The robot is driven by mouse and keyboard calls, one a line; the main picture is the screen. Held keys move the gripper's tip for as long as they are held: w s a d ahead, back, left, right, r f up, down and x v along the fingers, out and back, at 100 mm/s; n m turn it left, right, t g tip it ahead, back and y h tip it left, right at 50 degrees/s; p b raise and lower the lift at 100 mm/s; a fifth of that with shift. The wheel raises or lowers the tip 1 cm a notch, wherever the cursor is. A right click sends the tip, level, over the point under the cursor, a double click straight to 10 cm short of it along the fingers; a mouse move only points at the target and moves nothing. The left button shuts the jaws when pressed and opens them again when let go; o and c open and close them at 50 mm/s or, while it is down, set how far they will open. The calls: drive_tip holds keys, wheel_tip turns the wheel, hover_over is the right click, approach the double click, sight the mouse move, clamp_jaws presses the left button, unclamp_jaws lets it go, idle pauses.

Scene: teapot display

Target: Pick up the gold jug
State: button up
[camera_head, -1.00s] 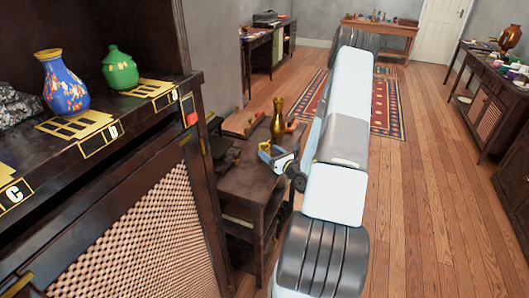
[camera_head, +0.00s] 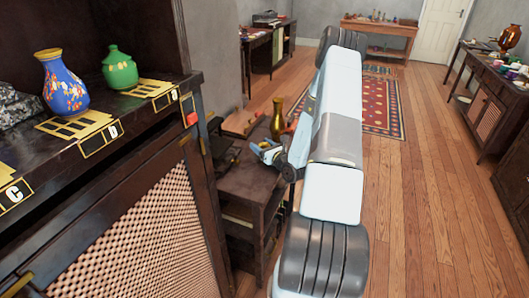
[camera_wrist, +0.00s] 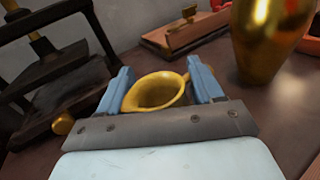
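A small gold jug with a flared, lipped mouth (camera_wrist: 155,92) shows in the wrist view, between the two blue fingers of my gripper (camera_wrist: 158,67). The fingers stand wide apart, one on each side of its rim. I cannot tell whether they touch it. The jug's lower body is hidden by my gripper. In the head view my gripper (camera_head: 265,149) is low over the dark wooden table (camera_head: 247,185), and the small jug cannot be made out there. A taller gold vase (camera_head: 277,118) stands behind it; it also shows in the wrist view (camera_wrist: 268,40).
A dark press-like device (camera_wrist: 50,75) stands left of my gripper, and a wooden block with a brass part (camera_wrist: 180,35) lies behind. A blue vase (camera_head: 65,83) and a green lidded pot (camera_head: 119,69) stand on the left cabinet. The wooden floor (camera_head: 435,200) is open at right.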

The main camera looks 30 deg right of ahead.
drive_tip(key=c, duration=0.7)
